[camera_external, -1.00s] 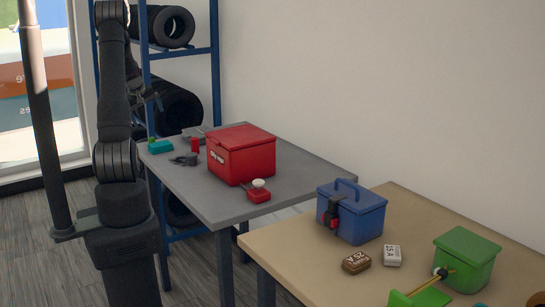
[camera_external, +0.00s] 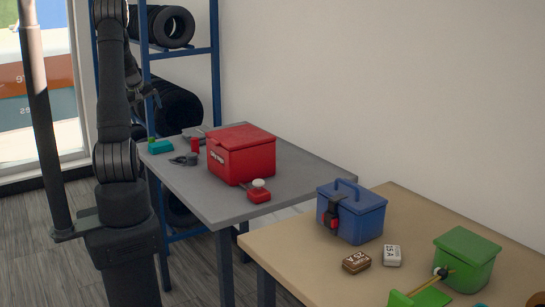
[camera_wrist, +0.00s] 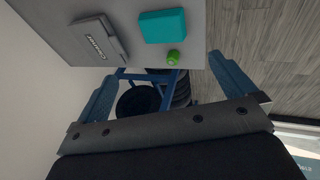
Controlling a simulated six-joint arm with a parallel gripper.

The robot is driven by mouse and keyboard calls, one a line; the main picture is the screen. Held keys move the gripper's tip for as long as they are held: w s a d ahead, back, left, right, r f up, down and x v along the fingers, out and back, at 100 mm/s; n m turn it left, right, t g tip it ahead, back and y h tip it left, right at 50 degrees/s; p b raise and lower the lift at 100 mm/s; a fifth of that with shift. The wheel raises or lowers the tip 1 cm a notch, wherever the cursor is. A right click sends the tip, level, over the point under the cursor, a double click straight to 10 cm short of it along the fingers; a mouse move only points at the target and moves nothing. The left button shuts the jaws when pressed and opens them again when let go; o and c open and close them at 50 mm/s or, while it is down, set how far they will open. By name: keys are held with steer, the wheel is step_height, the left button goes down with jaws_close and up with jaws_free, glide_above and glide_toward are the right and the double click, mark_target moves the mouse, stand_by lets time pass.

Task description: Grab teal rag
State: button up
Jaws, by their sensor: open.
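The teal rag (camera_external: 160,146) is a flat, block-like teal piece at the far left corner of the grey table. In the wrist view the teal rag (camera_wrist: 162,26) lies near the table edge, ahead of the fingertips. My gripper (camera_wrist: 161,72) is open and empty, its two blue-grey fingers spread wide to either side below the rag in that picture. The fingers do not touch it. In the external view the gripper is small and dark against the tires, above the table's far left end.
A small green item (camera_wrist: 173,57) sits right beside the rag. A grey labelled case (camera_wrist: 98,40) lies to its left. A red box (camera_external: 241,153), a red can (camera_external: 195,146) and dark parts (camera_external: 184,159) share the table. A blue tire rack (camera_external: 215,70) stands behind.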

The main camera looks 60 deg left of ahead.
steer(key=c, duration=0.3)
steer(key=n+t+h, duration=0.2)
steer(key=n+t, duration=0.7)
steer(key=n, duration=0.9)
glide_toward(146, 143)
steer(key=shift+t, duration=0.3)
steer(key=x, duration=0.5)
steer(key=shift+w+a+f, duration=0.1)
steer(key=shift+a+f, duration=0.2)
steer(key=shift+f, duration=0.25)
steer(key=shift+r+x, duration=0.2)
steer(key=shift+x, duration=2.4)
